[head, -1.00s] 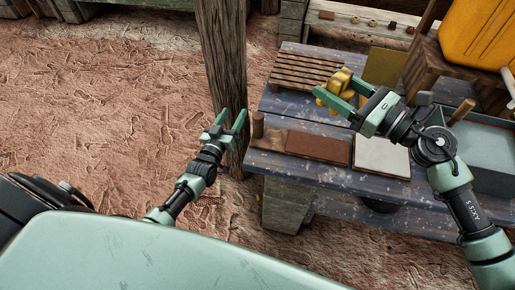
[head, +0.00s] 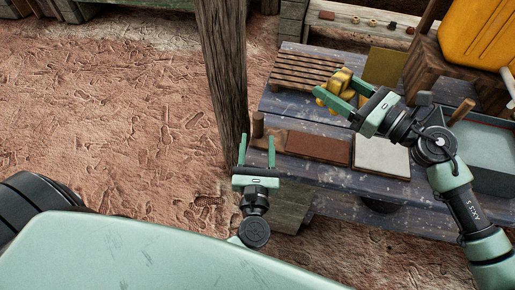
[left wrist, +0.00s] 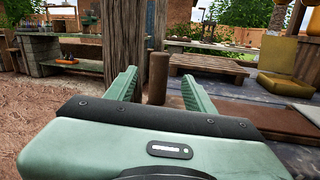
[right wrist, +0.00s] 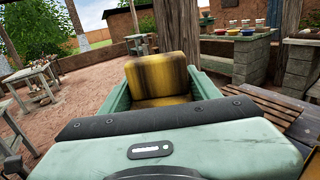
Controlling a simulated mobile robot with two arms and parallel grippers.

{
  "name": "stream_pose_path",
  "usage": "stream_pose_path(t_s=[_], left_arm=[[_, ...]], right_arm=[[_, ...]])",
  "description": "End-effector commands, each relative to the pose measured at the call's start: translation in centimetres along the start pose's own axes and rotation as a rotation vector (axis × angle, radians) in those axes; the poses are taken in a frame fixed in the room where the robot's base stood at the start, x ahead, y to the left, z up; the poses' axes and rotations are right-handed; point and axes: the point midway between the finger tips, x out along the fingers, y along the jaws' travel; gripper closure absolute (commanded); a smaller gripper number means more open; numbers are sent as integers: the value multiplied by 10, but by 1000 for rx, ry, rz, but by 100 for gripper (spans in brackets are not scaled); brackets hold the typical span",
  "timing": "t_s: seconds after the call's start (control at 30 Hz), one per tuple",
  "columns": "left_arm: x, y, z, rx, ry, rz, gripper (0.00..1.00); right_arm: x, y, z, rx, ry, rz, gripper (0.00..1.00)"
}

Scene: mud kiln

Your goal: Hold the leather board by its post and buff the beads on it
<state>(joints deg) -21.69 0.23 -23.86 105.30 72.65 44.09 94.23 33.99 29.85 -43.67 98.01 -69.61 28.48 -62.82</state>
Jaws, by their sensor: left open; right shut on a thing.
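The leather board (head: 318,148) lies on the blue-grey table, a dark brown leather strip with a lighter wooden left end. Its upright round brown post (head: 258,124) stands at that left end. My left gripper (head: 257,150) is open and empty. Its fingers point at the post, which shows between them in the left wrist view (left wrist: 158,76); I cannot tell whether it lies within their reach. My right gripper (head: 335,92) is shut on a yellow pad with darker streaks (right wrist: 160,75), above the table behind the board. I cannot make out any beads on the board.
A pale square slab (head: 381,156) lies right of the board. A slatted wooden rack (head: 306,69) and a yellowish panel (head: 385,66) are behind. A thick wooden post (head: 224,80) rises beside the table's left end. A grey tray (head: 490,165) is at the right.

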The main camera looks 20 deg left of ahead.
Motion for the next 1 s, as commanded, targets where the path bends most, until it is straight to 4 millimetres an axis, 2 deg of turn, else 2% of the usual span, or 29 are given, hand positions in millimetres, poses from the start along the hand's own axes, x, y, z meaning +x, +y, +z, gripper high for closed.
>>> stream_pose_path(t_s=[0.07, 0.17, 0.27, 0.7, 0.83, 1.0], left_arm=[[-7, -2, -7, -66, 35, 10, 46], [-5, -2, -11, -99, 51, 17, 46], [8, -2, -11, -102, 49, 19, 46], [87, 0, -15, -95, 48, 17, 46], [102, 0, -16, -95, 48, 16, 46], [110, 0, -17, -95, 50, 16, 46]], right_arm=[[0, 0, 1, 0, -1, 0, 88], [0, 0, 1, 0, -1, 0, 88], [0, 0, 1, -1, -2, 0, 88], [0, 0, 1, -1, -2, 0, 88], [0, 0, 1, -1, -2, 0, 88], [0, 0, 1, -1, -2, 0, 88]])
